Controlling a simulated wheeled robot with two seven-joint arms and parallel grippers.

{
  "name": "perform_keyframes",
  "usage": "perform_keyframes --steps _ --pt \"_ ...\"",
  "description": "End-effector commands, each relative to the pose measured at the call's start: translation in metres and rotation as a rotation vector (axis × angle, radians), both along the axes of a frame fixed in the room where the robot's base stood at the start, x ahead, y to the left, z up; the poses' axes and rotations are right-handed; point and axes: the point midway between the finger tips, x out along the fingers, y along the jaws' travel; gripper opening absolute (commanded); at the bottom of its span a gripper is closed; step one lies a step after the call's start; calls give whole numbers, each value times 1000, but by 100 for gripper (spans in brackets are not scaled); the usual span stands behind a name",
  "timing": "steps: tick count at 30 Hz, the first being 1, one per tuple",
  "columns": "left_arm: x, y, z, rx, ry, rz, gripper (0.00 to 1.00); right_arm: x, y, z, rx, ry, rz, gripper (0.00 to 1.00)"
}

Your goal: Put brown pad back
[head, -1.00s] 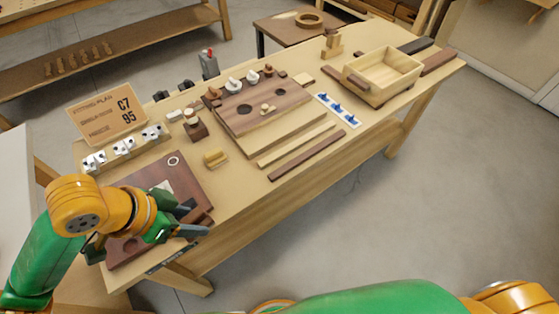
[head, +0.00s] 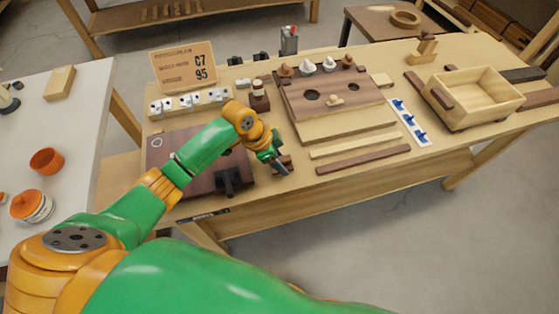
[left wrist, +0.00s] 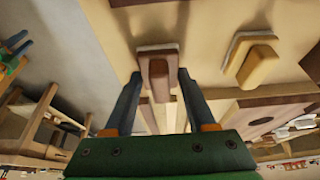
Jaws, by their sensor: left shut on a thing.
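The brown pad (left wrist: 158,72) has a brown grip block on a pale-edged base. It sits between the fingertips of my left gripper (left wrist: 157,85), which is shut on it. In the head view my left gripper (head: 281,166) is at the bench's front part, right of the dark brown board, and the brown pad (head: 283,158) shows partly behind the fingers. I cannot tell whether the pad touches the bench. A yellow pad (left wrist: 258,66) of similar shape lies to its right in the left wrist view; in the head view my arm hides it.
The dark brown board (head: 205,180) bears a black fixture (head: 228,180). A larger wooden block with holes (head: 335,95), light and dark strips (head: 362,160), blue pieces on a white strip (head: 411,122) and an open wooden box (head: 472,95) lie to the right. A sign (head: 184,67) stands behind.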

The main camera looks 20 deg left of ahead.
Motion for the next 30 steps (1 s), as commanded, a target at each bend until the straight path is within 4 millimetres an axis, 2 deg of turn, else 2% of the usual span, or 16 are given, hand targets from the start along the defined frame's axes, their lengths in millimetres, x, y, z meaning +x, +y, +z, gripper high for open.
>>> perform_keyframes --steps 2,11,12,15,25,28,30 --pt "-1 0 -6 0 2 1 0 0 0 2 0 0 0 35" --pt "0 0 -9 0 0 1 0 0 0 -1 0 0 0 35" --pt "0 0 -10 -1 0 1 59 0 0 -1 0 0 0 35" --pt "0 0 -9 0 0 1 86 0 0 0 0 0 -1 35" --pt "0 0 -5 -1 0 2 86 0 0 2 0 0 -1 35" --pt "-2 5 8 0 -3 2 86 0 0 4 0 0 -1 35" --pt "-6 10 24 1 -4 1 86 0 0 8 0 0 0 35"
